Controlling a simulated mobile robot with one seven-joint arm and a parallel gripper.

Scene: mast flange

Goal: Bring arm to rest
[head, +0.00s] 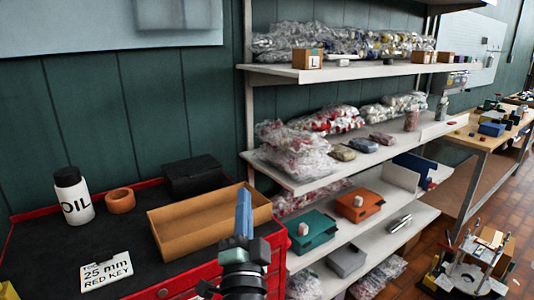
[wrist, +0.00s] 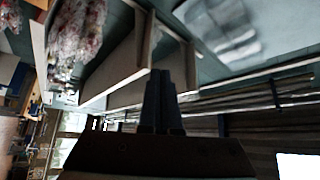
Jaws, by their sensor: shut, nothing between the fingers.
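My gripper (head: 243,210) stands upright at the lower middle of the head view, in front of the right end of an open tan box. Its fingers are together, with nothing between them. In the wrist view the closed fingers (wrist: 160,95) show as dark shapes at the middle, pointing away from the dark gripper body. Only part of my arm shows, at the bottom edge of the head view.
A red cabinet with a black top (head: 130,239) carries an oil bottle (head: 73,195), an orange ring (head: 120,201), a black box (head: 192,176), the tan box (head: 180,235) and a sign (head: 107,271). Shelves (head: 335,72) with bagged goods stand to the right.

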